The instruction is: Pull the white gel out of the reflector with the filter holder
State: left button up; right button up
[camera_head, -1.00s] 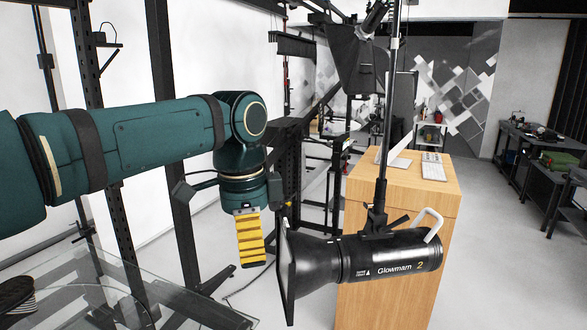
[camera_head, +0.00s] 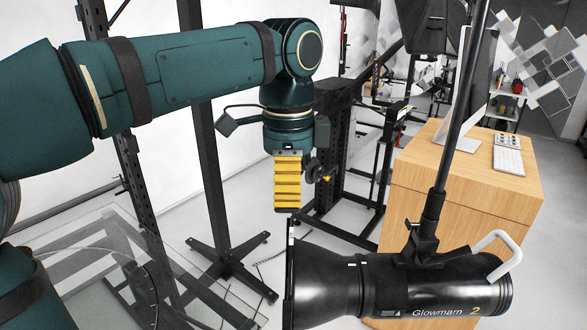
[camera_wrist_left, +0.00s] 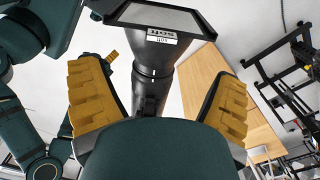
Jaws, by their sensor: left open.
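The black lamp (camera_head: 430,290), marked Glowmarn 2, hangs on a pole with its flared reflector (camera_head: 335,285) facing left. The filter holder (camera_head: 290,270) shows edge-on as a dark plate at the reflector's mouth. In the left wrist view, the pale gel (camera_wrist_left: 160,15) sits in the holder's dark frame, with a "soft" label below it. My left gripper (camera_head: 288,210) points down just above the holder's top edge. Its yellow fingers (camera_wrist_left: 160,72) are spread apart, with nothing between them. What looks like my right gripper (camera_wrist_left: 108,57) shows partly at left in the wrist view.
A wooden desk (camera_head: 470,180) with a keyboard (camera_head: 508,158) and monitor stands behind the lamp. The lamp's pole (camera_head: 455,110) rises to the right of my left gripper. A black stand (camera_head: 225,250) and a glass top (camera_head: 90,255) are at left.

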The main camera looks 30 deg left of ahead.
aim_at(291, 236)
pick_arm(q)
jog(key=f+b, duration=0.1)
jog(key=f, duration=1)
jog(key=shift+w+f, duration=0.15)
jog(key=shift+w, duration=0.05)
jog(key=c, duration=1.3)
jog(key=shift+r+p, duration=2.35)
jog(key=shift+r, duration=0.65)
jog(key=shift+c, duration=0.2)
jog(key=shift+w+d+r, duration=0.1)
jog(key=shift+d+r, duration=0.05)
jog(key=shift+r, duration=3.45)
jog(key=shift+w+d+r, duration=0.1)
jog(key=shift+r, duration=3.45)
